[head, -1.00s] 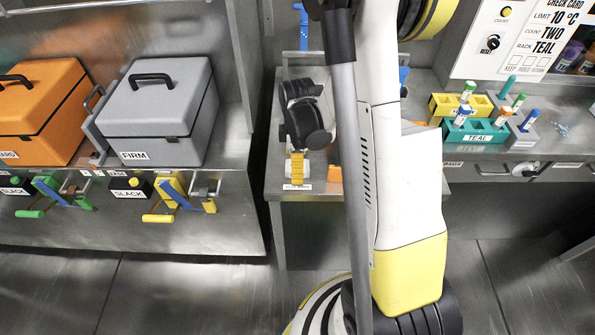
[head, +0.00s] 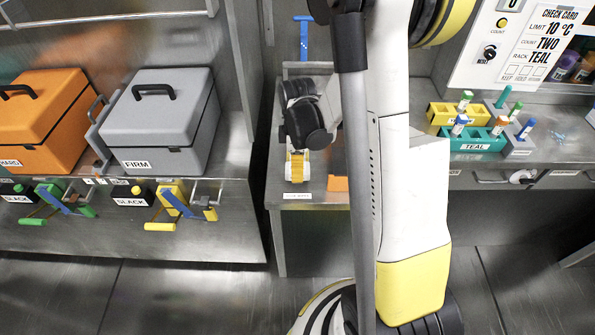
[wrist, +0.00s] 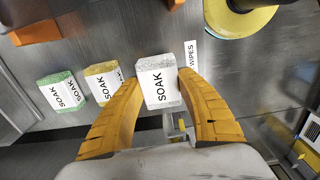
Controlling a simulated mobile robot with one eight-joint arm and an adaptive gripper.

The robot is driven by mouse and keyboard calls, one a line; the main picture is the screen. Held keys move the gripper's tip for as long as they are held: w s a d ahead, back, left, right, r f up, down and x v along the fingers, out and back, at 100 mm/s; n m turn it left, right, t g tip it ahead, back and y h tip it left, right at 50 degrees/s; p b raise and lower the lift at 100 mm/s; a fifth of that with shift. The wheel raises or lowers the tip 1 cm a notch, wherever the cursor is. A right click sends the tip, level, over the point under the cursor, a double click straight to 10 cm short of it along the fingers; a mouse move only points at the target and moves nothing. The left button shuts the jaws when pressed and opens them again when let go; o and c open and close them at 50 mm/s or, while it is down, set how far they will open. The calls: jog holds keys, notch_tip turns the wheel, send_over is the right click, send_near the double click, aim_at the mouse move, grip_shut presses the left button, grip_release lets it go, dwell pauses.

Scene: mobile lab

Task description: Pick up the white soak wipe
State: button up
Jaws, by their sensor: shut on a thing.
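The white soak wipe (wrist: 158,66) is a small white block-like pack with a SOAK label, at the middle of the wrist view. My gripper (wrist: 158,98) has its two yellow curved fingers closed on either side of it. In the head view my gripper (head: 297,165) points down over the narrow middle bench, and the wipe cannot be made out clearly there. A yellow soak wipe (wrist: 102,80) and a green soak wipe (wrist: 62,91) stand to its left in the wrist view, apart from the fingers.
A WIPES label (wrist: 193,54) lies beside the white wipe. An orange block (head: 337,183) is on the bench. A grey FIRM case (head: 160,120) and an orange case (head: 38,120) stand left. A teal rack (head: 474,139) and yellow rack (head: 444,115) stand right.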

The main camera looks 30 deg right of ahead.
jog(key=d+r+p, duration=0.1)
jog(key=d+r, duration=0.1)
jog(key=d, duration=0.1)
jog(key=s+d+r+p, duration=0.1)
jog(key=d+r, duration=0.2)
jog(key=d, duration=0.1)
jog(key=d+r+p, duration=0.1)
jog(key=d+r, duration=0.2)
jog(key=d, duration=0.1)
jog(key=shift+s+d+p, duration=0.25)
jog(key=shift+s+p, duration=0.05)
jog(key=shift+p, duration=0.05)
jog(key=shift+f, duration=0.1)
jog(key=shift+o, duration=1)
jog(key=shift+c, duration=1.3)
